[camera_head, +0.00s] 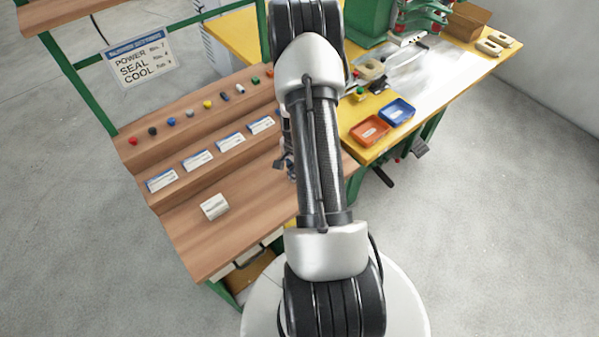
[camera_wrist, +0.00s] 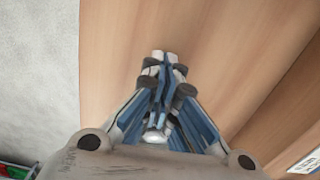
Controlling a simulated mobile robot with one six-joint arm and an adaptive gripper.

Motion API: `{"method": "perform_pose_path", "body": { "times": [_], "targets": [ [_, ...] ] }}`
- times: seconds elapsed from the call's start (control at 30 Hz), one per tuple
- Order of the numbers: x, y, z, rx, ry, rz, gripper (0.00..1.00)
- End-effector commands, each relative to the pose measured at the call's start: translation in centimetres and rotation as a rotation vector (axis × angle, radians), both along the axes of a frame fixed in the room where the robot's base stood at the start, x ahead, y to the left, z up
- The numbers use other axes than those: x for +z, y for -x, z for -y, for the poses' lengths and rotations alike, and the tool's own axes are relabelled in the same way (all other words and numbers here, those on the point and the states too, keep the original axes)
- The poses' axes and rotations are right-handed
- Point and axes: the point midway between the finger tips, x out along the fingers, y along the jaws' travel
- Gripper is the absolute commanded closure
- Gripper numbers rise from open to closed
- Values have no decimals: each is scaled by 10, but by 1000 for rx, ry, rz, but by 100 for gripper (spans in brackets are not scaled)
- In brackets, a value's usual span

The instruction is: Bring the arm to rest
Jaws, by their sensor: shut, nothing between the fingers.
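My gripper (camera_wrist: 164,62) shows in the wrist view, shut and empty, with its fingertips together above a bare stretch of wooden bench surface. In the head view my arm reaches across the middle of the picture and hides most of the gripper; only a small dark part of it (camera_head: 283,162) shows at the arm's left side, over the wooden bench (camera_head: 240,230). I cannot tell its exact height above the wood.
A white block (camera_head: 214,207) lies on the bench. Several labelled cards (camera_head: 196,160) and coloured knobs (camera_head: 208,104) line its steps. A sign (camera_head: 140,60) stands behind. Right, a yellow table (camera_head: 357,105) holds an orange tray (camera_head: 369,131), a blue tray (camera_head: 397,111) and a green machine (camera_head: 369,20).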

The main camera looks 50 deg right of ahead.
Motion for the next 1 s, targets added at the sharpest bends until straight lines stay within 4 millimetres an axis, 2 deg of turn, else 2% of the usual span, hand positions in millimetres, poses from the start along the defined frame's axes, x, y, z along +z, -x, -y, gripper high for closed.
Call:
{"method": "perform_pose_path", "body": {
  "times": [0.1,0.33,0.5,0.87,0.97,1.0],
  "targets": [
    [33,-2,1,0,4,4,100],
    [79,-1,0,0,3,2,100],
    [97,-1,0,0,1,1,100],
    [102,-1,-1,6,1,2,100],
    [119,-10,-8,55,13,12,100],
    [132,-16,-15,94,21,19,100]
  ]
}}
